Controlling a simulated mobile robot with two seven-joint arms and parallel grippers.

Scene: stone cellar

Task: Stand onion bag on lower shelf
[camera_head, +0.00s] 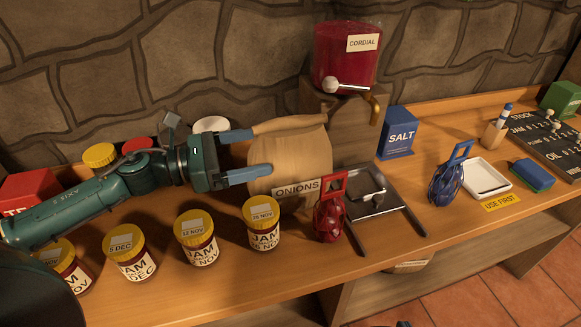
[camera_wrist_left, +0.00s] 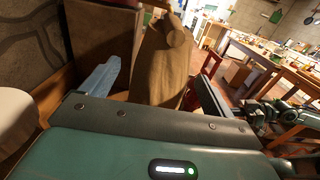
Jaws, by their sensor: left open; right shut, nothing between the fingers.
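The onion bag (camera_head: 305,150) is a tan paper sack with a rolled top and an "ONIONS" label in front. It stands on the counter at mid-picture in the head view. My left gripper (camera_head: 243,155) comes from the left and is open. Its blue-tipped fingers reach the bag's left side, one by the rolled top, one lower in front; I cannot tell whether they touch it. The bag (camera_wrist_left: 160,65) also shows between the fingers in the left wrist view. The lower shelf (camera_head: 465,262) is under the counter. My right gripper (camera_wrist_left: 258,112) is small at the wrist view's right, shut and empty.
Several jam jars (camera_head: 263,225) line the front edge. A red scoop-like item (camera_head: 328,215) and a dark metal stand (camera_head: 385,205) are right of the bag. A cordial dispenser (camera_head: 345,60) stands behind. Blue salt box (camera_head: 397,133) and white tray (camera_head: 487,178) are farther right.

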